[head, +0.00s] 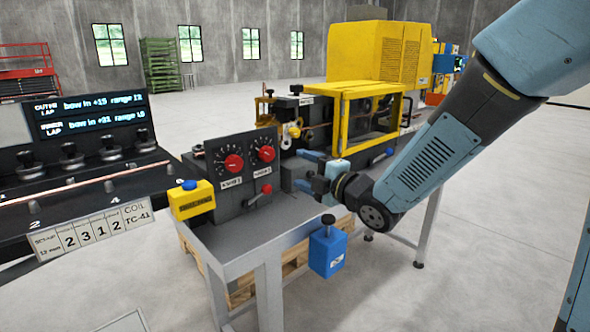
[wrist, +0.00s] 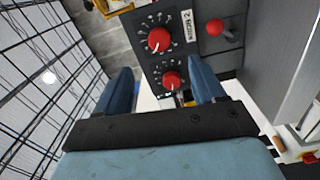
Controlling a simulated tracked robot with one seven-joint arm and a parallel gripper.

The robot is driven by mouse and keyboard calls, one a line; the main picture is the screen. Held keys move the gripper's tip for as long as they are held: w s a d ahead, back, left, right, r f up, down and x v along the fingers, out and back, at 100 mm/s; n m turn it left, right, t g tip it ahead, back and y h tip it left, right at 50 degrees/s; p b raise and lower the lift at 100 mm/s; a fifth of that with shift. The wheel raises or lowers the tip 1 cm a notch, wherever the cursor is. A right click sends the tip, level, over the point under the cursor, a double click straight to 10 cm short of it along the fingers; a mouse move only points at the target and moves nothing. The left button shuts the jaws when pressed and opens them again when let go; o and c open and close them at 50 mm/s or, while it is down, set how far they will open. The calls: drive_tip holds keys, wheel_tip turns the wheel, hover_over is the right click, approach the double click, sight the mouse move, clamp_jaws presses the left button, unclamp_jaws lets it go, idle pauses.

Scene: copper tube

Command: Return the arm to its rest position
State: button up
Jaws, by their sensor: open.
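My gripper (head: 318,176) is at the end of my blue and black arm, beside the right side of the grey control box (head: 222,170) in the head view. In the wrist view my gripper (wrist: 160,88) shows two blue fingers spread apart with nothing between them. The control box carries two red dials (head: 234,163) and a red-knobbed lever (head: 266,188). In the wrist view the dials (wrist: 160,40) lie beyond the fingertips, and the red knob (wrist: 215,27) is to their right. I cannot tell the exact gap between the fingers and the box.
A grey bench (head: 250,238) carries the box, a yellow box with a blue button (head: 192,198) and a yellow-framed machine (head: 375,100). A blue box (head: 327,252) hangs at the bench's front. A console (head: 85,170) stands at left. The floor at right (head: 490,210) is open.

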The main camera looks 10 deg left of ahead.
drive_tip(key=shift+d, duration=0.25)
drive_tip(key=s+d+r+m+t+h, duration=0.1)
drive_tip(key=d+r+m+h, duration=0.2)
drive_tip(key=d+m+h, duration=1.4)
drive_tip(key=s+d+m+g+y, duration=0.1)
drive_tip(key=s+d+m+g, duration=0.2)
drive_tip(key=s, duration=0.7)
drive_tip(key=s+d+f+m+g+y, duration=0.1)
drive_tip(key=s+d+m+g, duration=0.2)
drive_tip(key=s+d+m, duration=0.4)
drive_tip(key=s+d, duration=0.3)
drive_tip(key=d, duration=0.2)
drive_tip(key=shift+s+f+y, duration=0.15)
drive_tip(key=shift+s+y, duration=0.05)
drive_tip(key=shift+y, duration=0.2)
drive_tip(key=shift+a, duration=0.1)
drive_tip(key=shift+c, duration=0.3)
